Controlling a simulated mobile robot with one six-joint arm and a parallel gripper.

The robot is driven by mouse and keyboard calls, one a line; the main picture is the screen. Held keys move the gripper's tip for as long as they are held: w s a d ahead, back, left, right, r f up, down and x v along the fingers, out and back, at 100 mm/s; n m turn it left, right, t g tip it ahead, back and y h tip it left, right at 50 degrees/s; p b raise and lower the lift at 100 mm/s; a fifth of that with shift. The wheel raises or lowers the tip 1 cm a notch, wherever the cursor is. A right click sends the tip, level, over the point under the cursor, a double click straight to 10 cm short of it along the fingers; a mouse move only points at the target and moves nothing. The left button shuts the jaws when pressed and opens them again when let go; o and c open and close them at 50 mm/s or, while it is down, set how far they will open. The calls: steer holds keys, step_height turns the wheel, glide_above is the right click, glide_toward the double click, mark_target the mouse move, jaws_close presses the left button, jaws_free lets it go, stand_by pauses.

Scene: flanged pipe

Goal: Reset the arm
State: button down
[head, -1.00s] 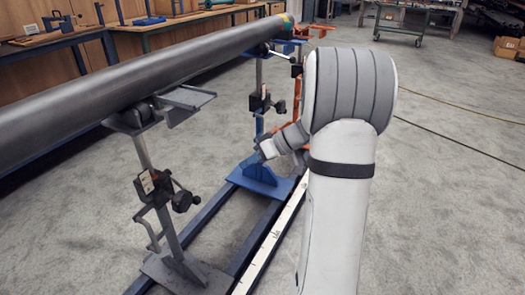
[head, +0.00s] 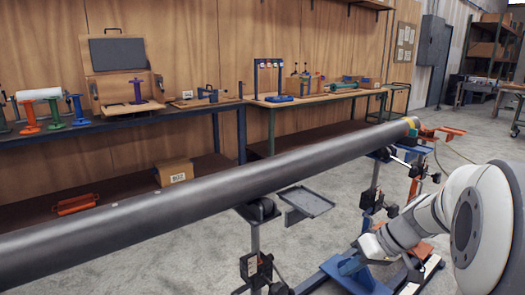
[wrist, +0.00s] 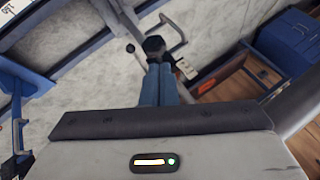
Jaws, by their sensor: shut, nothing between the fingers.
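My arm shows at the right of the head view, its white and grey links bent low beside the pipe stands. In the wrist view my gripper (wrist: 159,70) has its two blue-grey fingers side by side, shut and empty. A dark round knob (wrist: 153,45) of a stand shows just beyond the fingertips; I cannot tell whether they touch it. The long grey pipe (head: 190,200) runs across the head view, from lower left to a coloured flanged end (head: 412,124) at right. My arm is to the right of it and apart from it.
Pipe stands (head: 372,200) on blue floor rails (head: 345,270) are close to my arm. A small grey tray (head: 305,204) juts from the near stand. Workbenches (head: 120,124) with tools line the wooden wall.

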steer(key=s+a+r+m+h+p, duration=0.1)
steer(key=s+a+r+h+p, duration=0.2)
steer(key=s+r+p, duration=0.4)
steer(key=s+a+r+m+h+p, duration=0.2)
steer(key=s+r+h+p, duration=0.1)
steer(key=s+r+p, duration=0.5)
step_height(320, 180, up, 5)
steer(key=p, duration=0.2)
steer(key=shift+a+f+m+h+p, duration=0.2)
steer(key=shift+a+m+h+p, duration=0.1)
steer(key=shift+a+h, duration=0.1)
